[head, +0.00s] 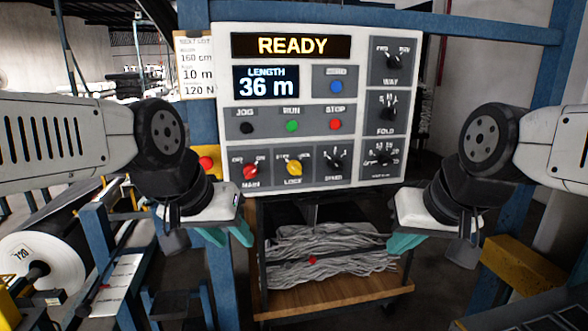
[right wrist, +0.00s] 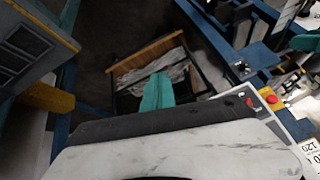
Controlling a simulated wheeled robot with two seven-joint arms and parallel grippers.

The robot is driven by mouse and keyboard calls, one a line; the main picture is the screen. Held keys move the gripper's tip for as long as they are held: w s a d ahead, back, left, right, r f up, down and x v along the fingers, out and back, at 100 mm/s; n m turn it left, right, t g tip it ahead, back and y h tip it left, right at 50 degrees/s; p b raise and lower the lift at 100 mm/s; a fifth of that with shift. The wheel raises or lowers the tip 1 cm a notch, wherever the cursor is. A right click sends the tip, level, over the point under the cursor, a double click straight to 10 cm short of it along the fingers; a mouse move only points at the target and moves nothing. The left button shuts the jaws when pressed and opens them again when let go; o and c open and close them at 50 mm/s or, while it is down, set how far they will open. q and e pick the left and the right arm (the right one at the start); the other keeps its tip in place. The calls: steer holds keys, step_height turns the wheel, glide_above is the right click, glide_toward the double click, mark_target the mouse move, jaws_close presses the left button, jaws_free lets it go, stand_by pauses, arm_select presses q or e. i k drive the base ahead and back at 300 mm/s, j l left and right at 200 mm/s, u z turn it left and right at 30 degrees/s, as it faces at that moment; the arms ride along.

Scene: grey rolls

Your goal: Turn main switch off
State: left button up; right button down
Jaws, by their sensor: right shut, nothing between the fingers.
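The main switch (head: 250,171) is a red rotary knob at the lower left of the white control panel (head: 300,199), with OFF and ON marks above it. Its exact pointing is too small to tell. The panel display (head: 293,46) is lit and reads READY. My left gripper (head: 226,235) hangs below the panel's lower left corner, its two teal fingers apart, below the main switch and not touching it. My right gripper (head: 403,243) is below the panel's lower right corner, shut and empty. Its teal fingers also show in the right wrist view (right wrist: 158,92).
A yellow lock knob (head: 295,167) sits right of the main switch. A red button (head: 206,163) on a yellow box is left of the panel. A wooden-decked trolley (head: 335,298) with grey material stands below. Blue frame posts (head: 203,80) border the panel.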

mark_target(250, 170)
steer(key=k+j, duration=0.3)
steer(key=j, duration=0.15)
steer(key=k+j, duration=0.3)
steer(key=j, duration=0.2)
steer(key=z, duration=0.05)
